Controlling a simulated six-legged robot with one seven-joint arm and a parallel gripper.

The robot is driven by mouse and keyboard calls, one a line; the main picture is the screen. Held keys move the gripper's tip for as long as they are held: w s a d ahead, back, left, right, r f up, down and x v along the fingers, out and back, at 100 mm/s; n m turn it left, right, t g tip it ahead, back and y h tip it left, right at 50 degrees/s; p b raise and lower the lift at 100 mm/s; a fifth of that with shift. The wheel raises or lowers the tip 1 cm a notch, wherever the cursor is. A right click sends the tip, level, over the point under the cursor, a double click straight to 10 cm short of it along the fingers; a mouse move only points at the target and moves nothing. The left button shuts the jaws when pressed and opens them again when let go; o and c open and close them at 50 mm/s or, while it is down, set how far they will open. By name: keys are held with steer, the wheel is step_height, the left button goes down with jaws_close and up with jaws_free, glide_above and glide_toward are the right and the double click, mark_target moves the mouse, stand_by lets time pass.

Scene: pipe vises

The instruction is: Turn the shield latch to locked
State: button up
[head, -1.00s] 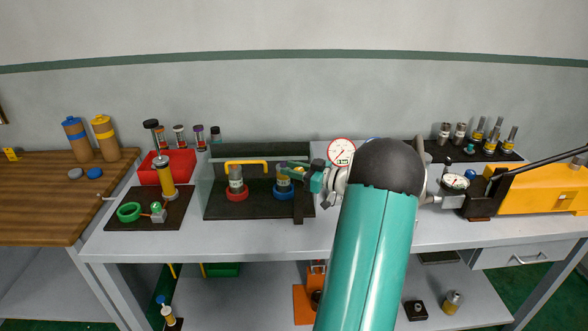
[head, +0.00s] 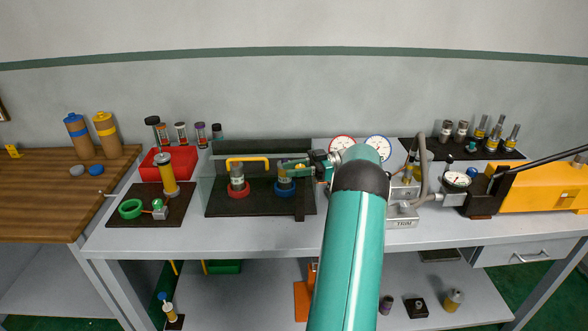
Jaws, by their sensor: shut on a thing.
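The clear shield (head: 219,176) stands in front of two upright cylinders on a black base, with a yellow handle (head: 247,160) along its top. My gripper (head: 296,168) is at the shield's upper right side, its green fingers pointing left. It is shut on the shield latch (head: 300,166), of which only a small yellow part shows between the fingers. The latch's exact angle is too small and hidden to tell. A dark upright post (head: 299,206) stands below the fingers.
A red-ringed cylinder (head: 238,182) and a blue-ringed one (head: 285,184) stand behind the shield. Two round gauges (head: 378,148) are behind my arm. A yellow machine with a lever (head: 540,190) is at right. A red bin (head: 166,166) is at left. The bench front is clear.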

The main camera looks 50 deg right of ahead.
steer(key=shift+r, duration=0.1)
stand_by(0.3)
steer(key=o, duration=1)
steer(key=shift+c, duration=0.2)
steer(key=shift+s+d, duration=0.1)
steer(key=shift+d, duration=0.1)
